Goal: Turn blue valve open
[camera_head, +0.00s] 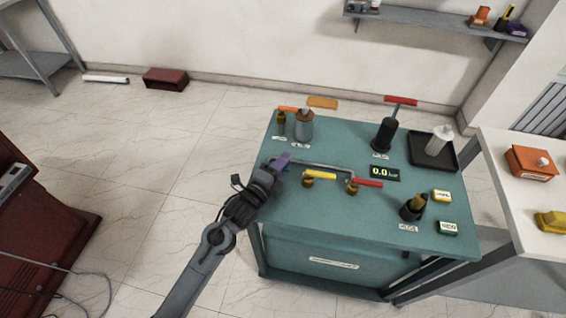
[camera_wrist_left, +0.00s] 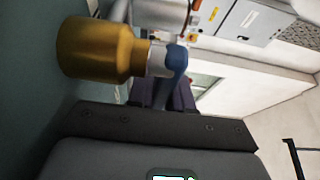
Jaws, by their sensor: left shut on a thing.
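The blue valve shows in the left wrist view as a brass body (camera_wrist_left: 100,50) with a blue handle (camera_wrist_left: 177,60) at its right end. My left gripper (camera_wrist_left: 165,92), with dark purple fingers, is shut on the blue handle. In the head view my left gripper (camera_head: 281,161) is at the left part of the green table, at the left end of a grey pipe (camera_head: 322,166). It hides the blue valve there. How far the handle is turned cannot be told. My right gripper is in neither view.
On the green table (camera_head: 340,140), a yellow-handled valve (camera_head: 320,175) and a red-handled valve (camera_head: 367,183) stand right of my gripper. A display (camera_head: 384,173) reads 0.0 bar. A black tray (camera_head: 433,152) lies at the right.

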